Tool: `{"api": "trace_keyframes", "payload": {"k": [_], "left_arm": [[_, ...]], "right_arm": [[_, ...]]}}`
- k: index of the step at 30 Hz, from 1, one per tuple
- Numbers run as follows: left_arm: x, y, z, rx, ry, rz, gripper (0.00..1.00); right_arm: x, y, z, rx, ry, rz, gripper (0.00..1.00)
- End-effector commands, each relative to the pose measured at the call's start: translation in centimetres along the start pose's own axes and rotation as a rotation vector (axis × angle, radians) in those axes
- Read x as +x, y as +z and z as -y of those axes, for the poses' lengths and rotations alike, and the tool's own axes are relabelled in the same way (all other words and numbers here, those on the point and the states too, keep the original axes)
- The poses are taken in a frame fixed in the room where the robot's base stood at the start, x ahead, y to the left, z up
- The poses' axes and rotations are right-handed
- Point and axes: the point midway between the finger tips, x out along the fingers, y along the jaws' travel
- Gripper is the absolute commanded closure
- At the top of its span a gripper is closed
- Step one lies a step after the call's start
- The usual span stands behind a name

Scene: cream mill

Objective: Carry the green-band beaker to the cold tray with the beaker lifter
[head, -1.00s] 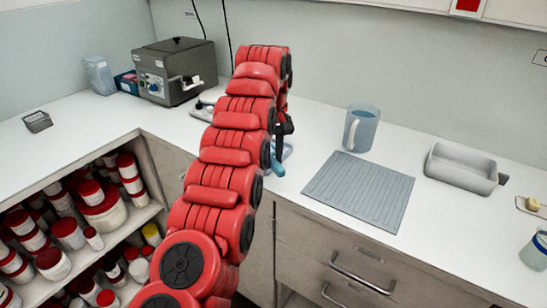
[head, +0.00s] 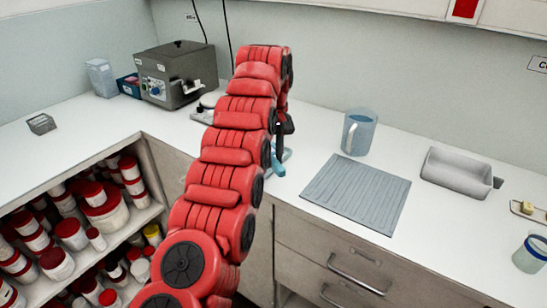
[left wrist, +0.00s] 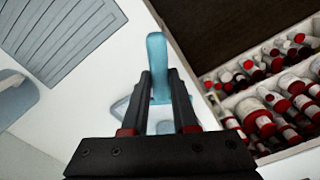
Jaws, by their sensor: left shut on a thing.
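My left gripper (left wrist: 158,100) is shut on the light-blue handle of the beaker lifter (left wrist: 157,55) over the counter's front edge. In the head view my red arm hides most of this gripper, and only a bit of the blue lifter (head: 277,165) shows beside it. The lifter's lower part is partly hidden by the fingers in the left wrist view. A beaker with a blue band (head: 531,252) stands at the right edge; I see no clearly green band. A grey rectangular tray (head: 455,171) is on the right counter; I cannot tell whether it is the cold tray. My right gripper is not in view.
A grey ridged mat (head: 357,193) lies mid-counter, with a blue jug (head: 358,132) behind it. A grey machine (head: 175,74) stands at the back left. A white device (head: 208,101) is partly behind my arm. Shelves of red-lidded jars (head: 75,230) fill the lower left.

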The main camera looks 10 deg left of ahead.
Motion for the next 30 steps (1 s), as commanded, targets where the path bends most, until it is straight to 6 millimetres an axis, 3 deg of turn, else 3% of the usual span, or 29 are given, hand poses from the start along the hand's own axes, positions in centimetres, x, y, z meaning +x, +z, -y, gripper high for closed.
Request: {"api": "trace_keyframes", "payload": {"k": [1,15,30], "left_arm": [[-1.0,0.0,0.0,0.0,0.0,0.0,1.0],[-5.0,0.0,0.0,0.0,0.0,0.0,1.0],[-4.5,0.0,-0.7,0.067,-0.005,-0.014,1.0]], "right_arm": [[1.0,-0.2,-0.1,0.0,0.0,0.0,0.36],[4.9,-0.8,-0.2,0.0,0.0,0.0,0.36],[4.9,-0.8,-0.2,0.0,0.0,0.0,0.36]]}}
